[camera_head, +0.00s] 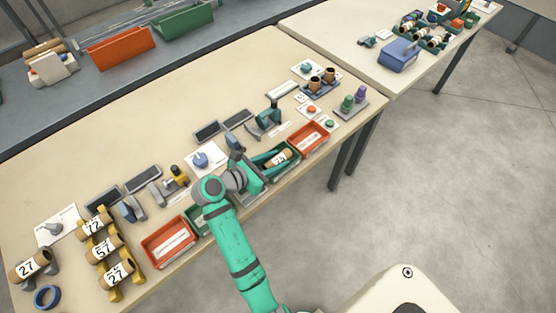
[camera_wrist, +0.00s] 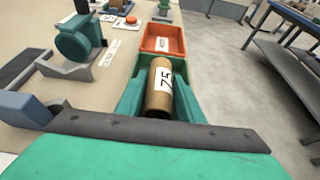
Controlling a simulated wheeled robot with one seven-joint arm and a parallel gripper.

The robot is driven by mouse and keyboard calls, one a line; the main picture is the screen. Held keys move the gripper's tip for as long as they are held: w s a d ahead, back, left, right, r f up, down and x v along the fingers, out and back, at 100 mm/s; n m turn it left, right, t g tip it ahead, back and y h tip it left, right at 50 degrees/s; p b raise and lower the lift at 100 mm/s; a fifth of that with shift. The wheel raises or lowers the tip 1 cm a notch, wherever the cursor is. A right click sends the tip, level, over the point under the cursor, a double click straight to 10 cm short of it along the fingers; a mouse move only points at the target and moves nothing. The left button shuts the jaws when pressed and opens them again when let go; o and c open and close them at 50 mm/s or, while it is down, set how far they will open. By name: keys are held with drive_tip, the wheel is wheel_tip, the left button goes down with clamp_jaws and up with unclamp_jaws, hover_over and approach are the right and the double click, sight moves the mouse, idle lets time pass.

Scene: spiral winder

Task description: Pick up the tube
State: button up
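A brown cardboard tube with a white label reading 75 (camera_wrist: 160,88) lies in or just above a green bin; it also shows in the head view (camera_head: 281,158). My gripper (camera_wrist: 162,92) reaches over the bin with its teal fingers spread. One finger is on each side of the tube, and they appear apart from it. In the head view my gripper (camera_head: 275,164) is at the near end of the tube. The green bin (camera_head: 295,148) is partly hidden by the fingers. Whether the fingers touch the tube is hard to tell.
A red bin (camera_head: 325,137) sits just beyond the green bin. A second red bin (camera_head: 169,250) is to the left. Labelled tubes (camera_head: 104,249) rest on yellow stands at the left. A teal machine (camera_head: 268,118) stands behind my gripper. Open floor lies to the right.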

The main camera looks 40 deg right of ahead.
drive_tip(key=shift+d, duration=0.1)
drive_tip(key=c, duration=0.7)
drive_tip(key=shift+w+r, duration=0.15)
drive_tip(key=shift+r, duration=0.45)
drive_tip(key=s+r, duration=0.7)
drive_tip(key=s, duration=0.2)
drive_tip(key=s+d+r, duration=0.1)
drive_tip(key=s+r, duration=0.3)
drive_tip(key=s, duration=0.1)
drive_tip(key=shift+s+r, duration=0.15)
drive_tip(key=shift+r, duration=0.2)
